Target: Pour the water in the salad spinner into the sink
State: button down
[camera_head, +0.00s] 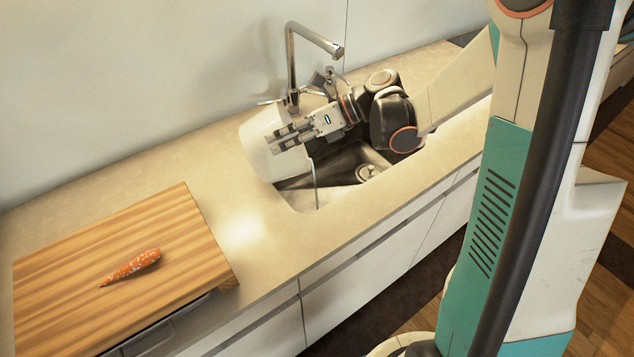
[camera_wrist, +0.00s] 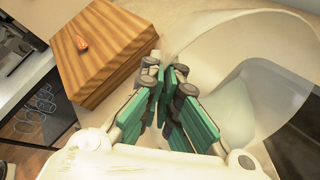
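The salad spinner (camera_head: 257,150) is a white bowl, tipped on its side at the left end of the sink (camera_head: 340,158). A thin pale stream falls from its lower rim into the sink. My gripper (camera_head: 284,140) lies against the bowl with its fingers nearly together, and appears shut on its wall. In the wrist view, the green-padded fingers (camera_wrist: 168,82) are close together beside the white, partly see-through bowl (camera_wrist: 225,62), with a pale pool inside it. The exact grip contact is partly hidden.
The metal faucet (camera_head: 291,65) stands just behind the bowl and my wrist. A wooden cutting board (camera_head: 60,270) with an orange speckled carrot (camera_head: 132,266) lies at the left. The counter (camera_head: 235,215) between board and sink is clear.

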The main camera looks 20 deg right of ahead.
jog(key=shift+s+d+f+y+b, duration=0.1)
jog(key=shift+d+f+y+b, duration=0.15)
jog(key=shift+d+y+b, duration=0.5)
jog(key=shift+s+d+f+y+b, duration=0.1)
jog(key=shift+d+f+y+b, duration=0.2)
jog(key=shift+d+b, duration=0.85)
dwell(0.5)
